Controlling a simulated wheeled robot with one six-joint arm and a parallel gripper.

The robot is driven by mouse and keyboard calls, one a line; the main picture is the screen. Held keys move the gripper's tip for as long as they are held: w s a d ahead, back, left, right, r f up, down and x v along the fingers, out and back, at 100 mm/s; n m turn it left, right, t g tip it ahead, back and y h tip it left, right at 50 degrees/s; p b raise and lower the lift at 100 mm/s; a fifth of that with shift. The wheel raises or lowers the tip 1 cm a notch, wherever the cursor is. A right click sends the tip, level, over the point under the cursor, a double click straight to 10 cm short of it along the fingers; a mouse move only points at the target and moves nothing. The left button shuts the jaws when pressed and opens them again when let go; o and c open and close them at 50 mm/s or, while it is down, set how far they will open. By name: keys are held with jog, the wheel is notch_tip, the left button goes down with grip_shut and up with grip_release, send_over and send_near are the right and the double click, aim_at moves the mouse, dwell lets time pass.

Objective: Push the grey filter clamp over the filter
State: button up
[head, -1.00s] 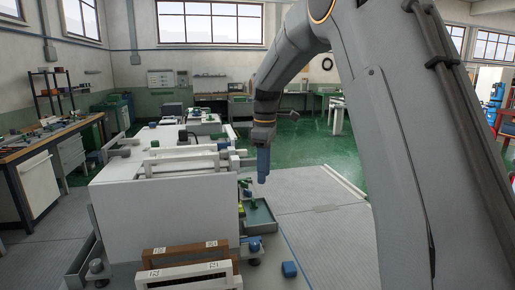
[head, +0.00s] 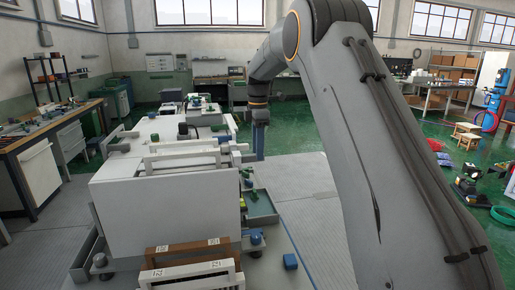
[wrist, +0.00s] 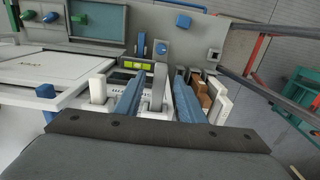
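My gripper (wrist: 157,98) shows in the wrist view as two blue fingers, apart from each other, pointing into the machine. An upright grey lever with a rounded end (wrist: 158,88), which looks like the grey filter clamp, shows in the gap between them; I cannot tell whether they touch it. A white upright block (wrist: 98,90) stands left of the left finger. I cannot pick out the filter with certainty. In the head view my gripper (head: 259,143) points down beside the far right side of the white machine (head: 165,205); the clamp is not clear there.
Brown and white blocks (wrist: 202,95) stand close right of the right finger. A grey panel with a green-faced box (wrist: 98,20) lies beyond.

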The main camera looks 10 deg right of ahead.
aim_at(246, 155)
jog(key=shift+f, duration=0.6)
grip_shut()
jog(key=shift+a, duration=2.05)
grip_release()
jog(key=shift+a, duration=0.15)
